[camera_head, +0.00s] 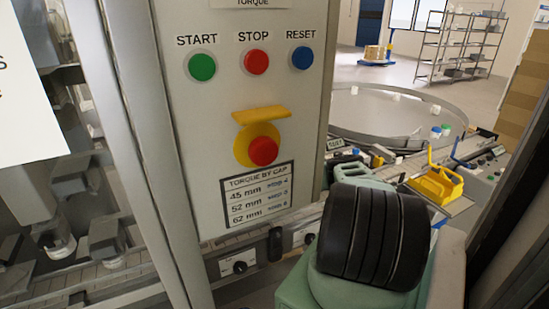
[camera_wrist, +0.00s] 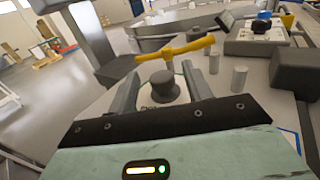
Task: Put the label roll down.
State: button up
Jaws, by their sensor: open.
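My gripper (camera_wrist: 161,70) is open in the wrist view, its two grey fingers apart. Between and just beyond them stands a short dark grey round post (camera_wrist: 165,87). A yellow bar or handle (camera_wrist: 178,48) crosses above and behind it. I see no label roll that I can tell for sure, and nothing is clearly held between the fingers. In the head view my dark ribbed wrist and pale green arm cover the lower right, and my fingertips are hidden.
A control panel (camera_head: 222,115) with buttons stands close on the left in the head view. A round table (camera_head: 375,110) and a yellow holder (camera_head: 437,185) lie beyond my arm. Grey cylinders (camera_wrist: 239,79) and a dark block (camera_wrist: 297,72) stand right in the wrist view.

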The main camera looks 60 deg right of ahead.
jog(key=shift+s+a, duration=0.15)
jog(key=shift+a, duration=1.2)
jog(key=shift+s+a, duration=0.1)
jog(key=shift+a, duration=1.25)
